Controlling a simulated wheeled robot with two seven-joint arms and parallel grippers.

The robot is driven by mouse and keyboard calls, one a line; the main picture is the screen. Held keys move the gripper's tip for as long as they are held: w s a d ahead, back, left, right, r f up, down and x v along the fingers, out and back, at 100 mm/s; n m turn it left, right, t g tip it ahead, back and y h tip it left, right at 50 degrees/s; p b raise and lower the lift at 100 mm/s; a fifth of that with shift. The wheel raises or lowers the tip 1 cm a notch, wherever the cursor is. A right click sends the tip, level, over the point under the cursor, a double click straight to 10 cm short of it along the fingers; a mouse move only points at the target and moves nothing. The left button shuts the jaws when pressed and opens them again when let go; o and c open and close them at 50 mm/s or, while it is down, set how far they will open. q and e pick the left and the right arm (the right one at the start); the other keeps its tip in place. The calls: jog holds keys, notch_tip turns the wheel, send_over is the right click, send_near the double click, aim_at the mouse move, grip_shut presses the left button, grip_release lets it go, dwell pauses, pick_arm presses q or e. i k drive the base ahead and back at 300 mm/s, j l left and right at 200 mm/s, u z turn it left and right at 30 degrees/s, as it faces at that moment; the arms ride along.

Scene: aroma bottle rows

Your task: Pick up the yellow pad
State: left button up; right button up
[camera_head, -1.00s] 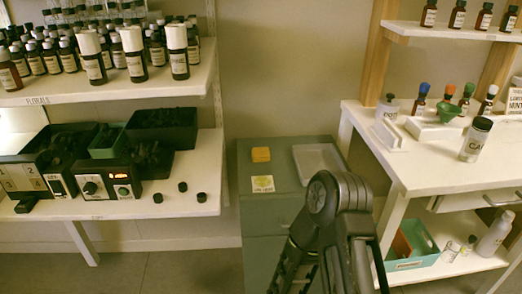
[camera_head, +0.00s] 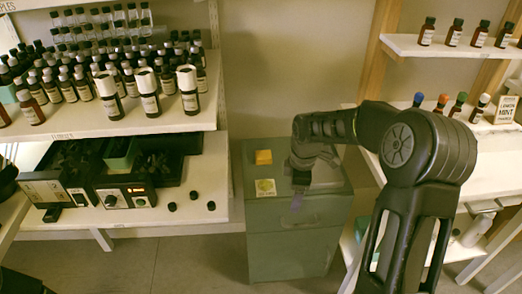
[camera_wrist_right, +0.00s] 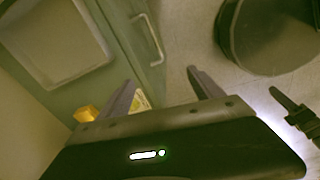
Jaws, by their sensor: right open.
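The yellow pad (camera_head: 263,157) is a small yellow-orange block on the top of the grey-green cabinet (camera_head: 300,235), near its back left corner. It also shows in the right wrist view (camera_wrist_right: 86,114), to the left of the fingers and partly hidden by the gripper body. My right gripper (camera_head: 297,201) is over the cabinet's front part, right of and nearer than the pad. Its fingers are apart and empty in the right wrist view (camera_wrist_right: 166,88), and the pad is not between them. My left gripper is not seen in the head view.
A white card (camera_head: 265,188) with a yellow-green print lies in front of the pad. A pale tray (camera_wrist_right: 75,78) lies on the cabinet top, mostly behind my arm in the head view. A shelf with caps (camera_head: 190,215) stands left, and a white table (camera_head: 487,165) right.

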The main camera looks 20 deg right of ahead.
aim_at(262, 158)
jog(key=i, duration=0.9)
